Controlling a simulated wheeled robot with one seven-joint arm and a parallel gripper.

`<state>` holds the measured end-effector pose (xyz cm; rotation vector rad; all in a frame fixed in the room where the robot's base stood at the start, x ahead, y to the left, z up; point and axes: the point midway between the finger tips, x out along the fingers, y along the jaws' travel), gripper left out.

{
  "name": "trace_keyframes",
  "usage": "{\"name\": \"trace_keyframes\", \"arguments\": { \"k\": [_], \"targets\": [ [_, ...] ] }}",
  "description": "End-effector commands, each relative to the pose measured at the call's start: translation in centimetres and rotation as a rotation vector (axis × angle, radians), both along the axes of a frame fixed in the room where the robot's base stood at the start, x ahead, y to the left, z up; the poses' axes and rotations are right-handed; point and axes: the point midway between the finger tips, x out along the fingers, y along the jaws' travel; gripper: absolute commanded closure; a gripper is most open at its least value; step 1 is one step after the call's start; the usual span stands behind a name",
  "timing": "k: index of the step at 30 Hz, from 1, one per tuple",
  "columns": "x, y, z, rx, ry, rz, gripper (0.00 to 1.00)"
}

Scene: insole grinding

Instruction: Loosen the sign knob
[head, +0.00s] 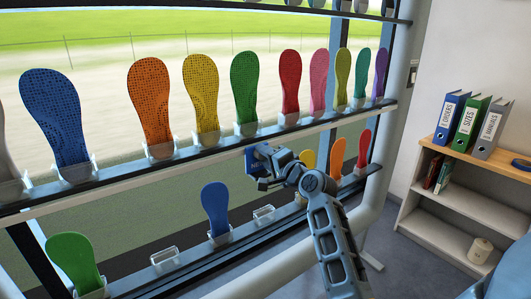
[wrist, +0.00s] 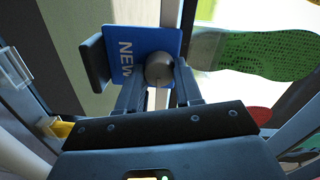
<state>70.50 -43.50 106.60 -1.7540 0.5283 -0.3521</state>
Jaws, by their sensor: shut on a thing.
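The sign knob (wrist: 159,68) is a round grey ball in front of a blue sign (wrist: 144,40) with white letters reading "NEW", in the wrist view. My gripper (wrist: 158,84) has a finger on each side of the knob and is shut on it. In the head view my gripper (head: 268,163) is at the rack, just below the middle shelf bar and under the green insole (head: 245,85). The knob is hidden there by my gripper. The sign stands just behind the knob; whether the knob is tight or loose cannot be told.
A rack holds several coloured insoles in clear holders along the middle shelf (head: 215,155). The lower shelf carries a blue insole (head: 216,205) and empty holders (head: 164,256). A bookcase (head: 440,215) with binders stands at right.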

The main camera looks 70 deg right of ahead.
Motion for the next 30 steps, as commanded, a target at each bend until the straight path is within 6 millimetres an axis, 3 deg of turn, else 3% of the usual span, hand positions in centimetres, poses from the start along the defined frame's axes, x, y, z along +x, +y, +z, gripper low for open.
{"name": "trace_keyframes", "arguments": {
  "k": [20,21,30],
  "targets": [
    [0.03,0.02,-0.05,0.057,-0.035,0.001,0.95],
    [0.03,0.02,-0.05,0.057,-0.035,0.001,0.64],
    [0.01,0.01,-0.03,0.056,-0.035,0.0,0.4]
  ]
}}
